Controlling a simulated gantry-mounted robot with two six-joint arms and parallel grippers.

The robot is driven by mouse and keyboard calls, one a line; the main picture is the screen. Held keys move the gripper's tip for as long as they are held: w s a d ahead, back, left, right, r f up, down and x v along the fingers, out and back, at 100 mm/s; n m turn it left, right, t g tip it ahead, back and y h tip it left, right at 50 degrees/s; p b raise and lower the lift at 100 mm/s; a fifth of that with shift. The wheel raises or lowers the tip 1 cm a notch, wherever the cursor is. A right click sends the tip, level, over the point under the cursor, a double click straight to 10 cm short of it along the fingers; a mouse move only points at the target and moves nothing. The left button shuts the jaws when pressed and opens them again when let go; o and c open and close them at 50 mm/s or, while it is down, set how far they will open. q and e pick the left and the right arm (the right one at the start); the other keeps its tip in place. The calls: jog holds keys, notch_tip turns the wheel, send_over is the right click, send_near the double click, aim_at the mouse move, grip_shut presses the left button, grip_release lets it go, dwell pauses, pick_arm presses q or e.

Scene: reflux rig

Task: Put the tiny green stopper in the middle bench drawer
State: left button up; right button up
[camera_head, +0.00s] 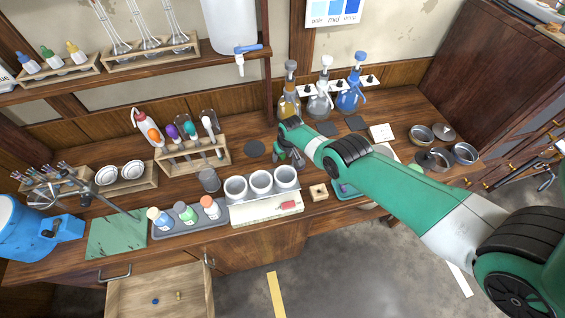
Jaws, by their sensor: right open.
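I cannot make out the tiny green stopper; my right gripper and arm hide part of the bench. My right gripper (290,157) is open over the middle of the bench, behind the white cups. Its forearm crosses from the lower right. An open bench drawer (197,291) is pulled out at the lower left, with a small blue piece (155,301) and a small yellowish piece (178,295) inside. I cannot tell whether it is the middle drawer. My left gripper is out of view.
Three white cups (261,183) stand in a holder just in front of my right gripper. A tray (160,233) of capped bottles and a rack (222,162) of coloured-top tubes are to the left. Flasks (320,103) stand behind. Metal dishes (421,135) are to the right.

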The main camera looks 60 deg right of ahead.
aim_at(282, 156)
jog(key=shift+r, duration=0.1)
grip_shut()
dwell(0.3)
jog(key=shift+r+p, duration=0.5)
jog(key=shift+p, duration=0.15)
jog(key=p+v, duration=0.1)
jog(key=p, duration=0.1)
jog(key=p+v, duration=0.2)
jog(key=shift+w+r, duration=0.3)
jog(key=shift+r, duration=0.05)
jog(key=s+a+r+p, duration=0.1)
jog(key=a+r+p, duration=0.1)
jog(key=a+p, duration=0.2)
jog(key=s+a+r+p, duration=0.1)
jog(key=a+r+p, duration=0.2)
jog(key=p, duration=0.5)
jog(key=s+a+r+p, duration=0.1)
jog(key=a+r+p, duration=0.2)
jog(key=a+p, duration=0.2)
jog(key=shift+a+r+p, duration=0.2)
jog(key=shift+p, duration=0.45)
jog(key=shift+a, duration=0.4)
